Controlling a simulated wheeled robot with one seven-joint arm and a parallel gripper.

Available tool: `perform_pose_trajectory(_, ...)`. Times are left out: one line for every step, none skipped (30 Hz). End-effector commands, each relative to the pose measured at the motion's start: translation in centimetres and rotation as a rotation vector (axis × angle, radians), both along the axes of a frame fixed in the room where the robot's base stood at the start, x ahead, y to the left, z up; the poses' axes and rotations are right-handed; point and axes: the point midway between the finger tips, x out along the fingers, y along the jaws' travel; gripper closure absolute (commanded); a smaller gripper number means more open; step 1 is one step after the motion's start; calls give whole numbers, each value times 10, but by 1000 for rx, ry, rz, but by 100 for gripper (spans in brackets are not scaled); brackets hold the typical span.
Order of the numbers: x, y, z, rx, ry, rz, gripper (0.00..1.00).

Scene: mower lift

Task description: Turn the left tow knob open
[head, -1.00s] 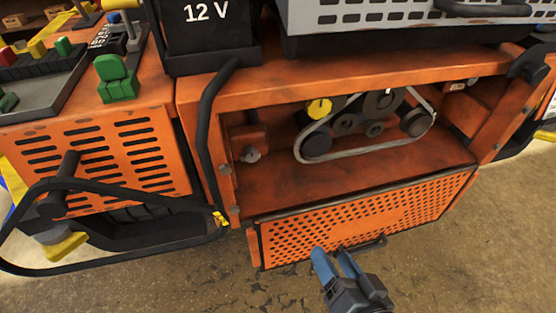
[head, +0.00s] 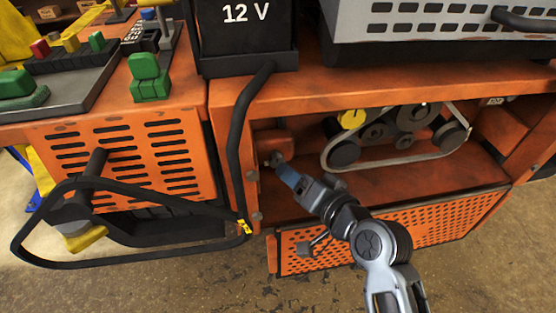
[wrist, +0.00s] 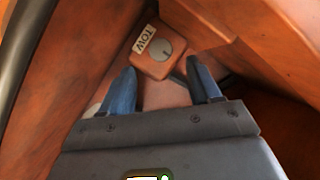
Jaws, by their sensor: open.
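The left tow knob (wrist: 162,49) is a round grey knob with a dark slot line, on an orange block (wrist: 148,63) with a TOW label (wrist: 143,40). In the head view the knob (head: 276,158) sits at the left inside the open orange bay. My gripper (wrist: 161,68) is open, its two blue fingers spread and pointing toward the knob's block. Nothing is between the fingertips except the view of the block, and the knob appears just beyond them. In the head view my gripper (head: 289,177) is just below and right of the knob. Contact cannot be told.
A belt with pulleys (head: 395,135) and a yellow cap (head: 352,119) are right of my gripper. The perforated orange panel (head: 450,218) hangs open below. A black bent bar (head: 236,130) stands left of the opening. The bay's walls are close around the fingers.

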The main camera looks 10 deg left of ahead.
Motion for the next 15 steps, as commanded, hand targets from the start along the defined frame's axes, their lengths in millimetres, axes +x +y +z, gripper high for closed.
perform_pose_trajectory(5, 5, -1, -1, -2, 1, 38)
perform_pose_trajectory(9, 8, -2, -2, -1, 1, 38)
perform_pose_trajectory(13, 12, -4, -2, -1, 1, 38)
perform_pose_trajectory(17, 15, -5, -1, -1, 1, 38)
perform_pose_trajectory(21, 18, -6, -2, -2, 1, 38)
perform_pose_trajectory(25, 22, -8, -2, -1, 2, 38)
perform_pose_trajectory(28, 24, -9, -2, -2, 1, 38)
perform_pose_trajectory(32, 27, -10, -2, -2, 1, 38)
perform_pose_trajectory(35, 30, -13, -2, -1, 1, 38)
perform_pose_trajectory(38, 33, -13, -1, -1, 1, 38)
perform_pose_trajectory(41, 34, -14, -1, -2, 0, 38)
perform_pose_trajectory(43, 37, -15, -1, -1, 0, 38)
perform_pose_trajectory(45, 38, -16, -1, -1, 0, 38)
perform_pose_trajectory(46, 39, -17, -1, -1, 0, 38)
perform_pose_trajectory(47, 41, -17, -1, -1, 0, 38)
